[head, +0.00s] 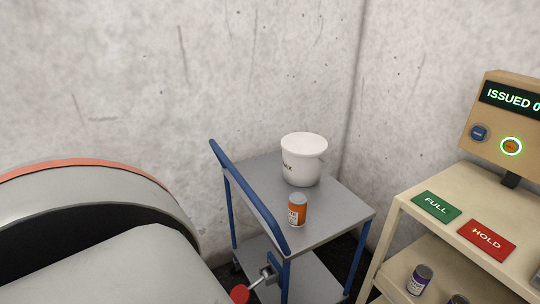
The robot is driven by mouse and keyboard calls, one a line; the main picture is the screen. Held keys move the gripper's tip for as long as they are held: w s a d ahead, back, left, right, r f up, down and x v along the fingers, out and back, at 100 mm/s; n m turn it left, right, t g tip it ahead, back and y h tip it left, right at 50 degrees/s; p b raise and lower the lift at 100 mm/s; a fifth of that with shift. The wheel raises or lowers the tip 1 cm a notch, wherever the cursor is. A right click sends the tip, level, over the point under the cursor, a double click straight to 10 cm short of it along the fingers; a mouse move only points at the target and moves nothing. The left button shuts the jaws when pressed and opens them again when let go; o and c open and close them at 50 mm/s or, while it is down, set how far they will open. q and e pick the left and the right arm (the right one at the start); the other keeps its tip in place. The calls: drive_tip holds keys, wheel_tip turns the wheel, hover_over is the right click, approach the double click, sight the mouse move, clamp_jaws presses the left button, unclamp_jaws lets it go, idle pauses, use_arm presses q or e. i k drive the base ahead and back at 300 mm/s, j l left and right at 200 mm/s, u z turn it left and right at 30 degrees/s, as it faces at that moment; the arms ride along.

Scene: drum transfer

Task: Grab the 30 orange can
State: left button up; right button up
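An orange can (298,212) with a grey lid and a pale label stands upright on the top shelf of the cart (345,206), near its front edge. The print on its label is too small to read. Neither of my grippers shows in the head view, and nothing is touching the can.
A beige stand (410,218) at right bears a green FULL plate (437,207), a red HOLD plate (487,239) and a display panel (508,98). A purple can (420,279) sits lower.

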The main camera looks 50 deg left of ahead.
sight(298, 201)
drive_tip(key=u, duration=1.35)
